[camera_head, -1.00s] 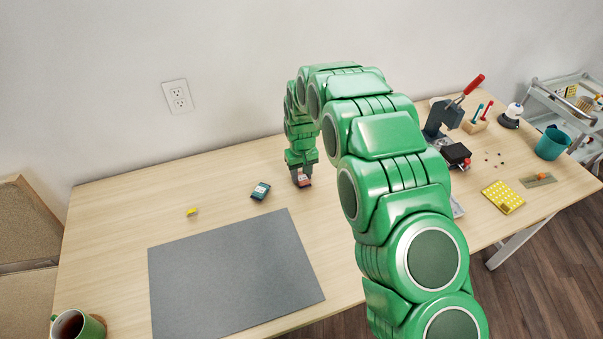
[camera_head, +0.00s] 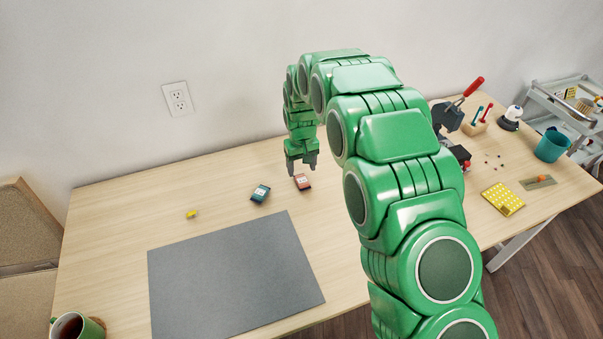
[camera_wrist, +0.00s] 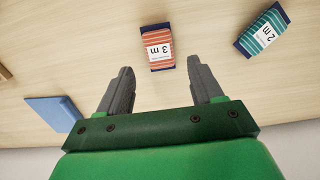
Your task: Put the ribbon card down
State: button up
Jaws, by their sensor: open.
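An orange-red striped ribbon card (camera_head: 302,182) with a white "3 m" label lies on the wooden table. It also shows in the wrist view (camera_wrist: 158,48), just beyond the fingertips and apart from them. A teal striped ribbon card (camera_head: 260,192) labelled "2 m" lies to its left on the table; in the wrist view (camera_wrist: 262,30) it is at the upper right. My gripper (camera_head: 302,170) is open and empty, above the table at the back edge of the orange-red card. In the wrist view its two fingers (camera_wrist: 160,78) are spread apart.
A grey mat (camera_head: 235,275) covers the table's front left, with a small yellow item (camera_head: 192,214) behind it. A mug (camera_head: 76,326) stands at the front left corner. A yellow dotted card (camera_head: 503,198) and tools stand at the right. The wall is close behind.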

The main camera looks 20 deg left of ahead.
aim_at(301, 178)
notch_tip(301, 178, up, 7)
jog(key=shift+r, duration=0.2)
jog(key=s+d+r+m, duration=0.1)
jog(key=s+d+r, duration=0.35)
jog(key=d, duration=0.45)
jog(key=s+d+r+m, duration=0.25)
jog(key=d+r, duration=0.35)
jog(key=d, duration=0.4)
jog(key=s+d+r+m, duration=0.1)
jog(key=s+d+r, duration=0.35)
jog(key=d, duration=0.45)
jog(key=s+d+r+m, duration=0.1)
jog(key=s+d, duration=0.4)
jog(key=s, duration=0.4)
jog(key=s+d+r+m+g, duration=0.1)
jog(key=s+d+m, duration=0.1)
jog(key=s+d, duration=0.4)
jog(key=s+d+r+m, duration=0.1)
jog(key=s+d, duration=0.4)
jog(key=s, duration=0.6)
jog(key=shift+s+d+g, duration=0.35)
jog(key=shift+g, duration=0.05)
jog(key=shift+o, duration=0.3)
jog(key=shift+m, duration=0.25)
